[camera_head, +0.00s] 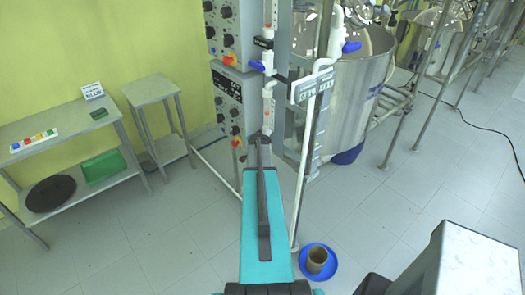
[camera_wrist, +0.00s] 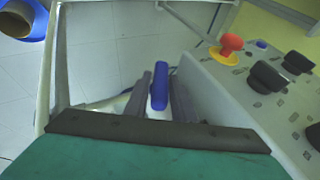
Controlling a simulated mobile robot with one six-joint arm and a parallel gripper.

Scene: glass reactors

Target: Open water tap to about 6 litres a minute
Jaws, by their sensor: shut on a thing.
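My gripper is shut on a blue tap handle (camera_wrist: 159,86). In the wrist view the gripper (camera_wrist: 160,100) has a dark finger on each side of the handle, which lies lengthwise between them. In the head view my gripper (camera_head: 262,136) is low at the pipework beside the control panel, and it hides the held handle. Two other blue handles show higher up, one on the left pipe (camera_head: 257,66) and one at the right (camera_head: 351,47). A white display (camera_head: 313,86) hangs on the pipes; I cannot read its figures surely.
The control panel (camera_wrist: 285,95) with black knobs and a red stop button (camera_wrist: 231,43) stands close on the right of my gripper in the wrist view. A steel vessel (camera_head: 355,100) stands behind the pipes. A blue bowl with a cup (camera_head: 317,258) is on the floor.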

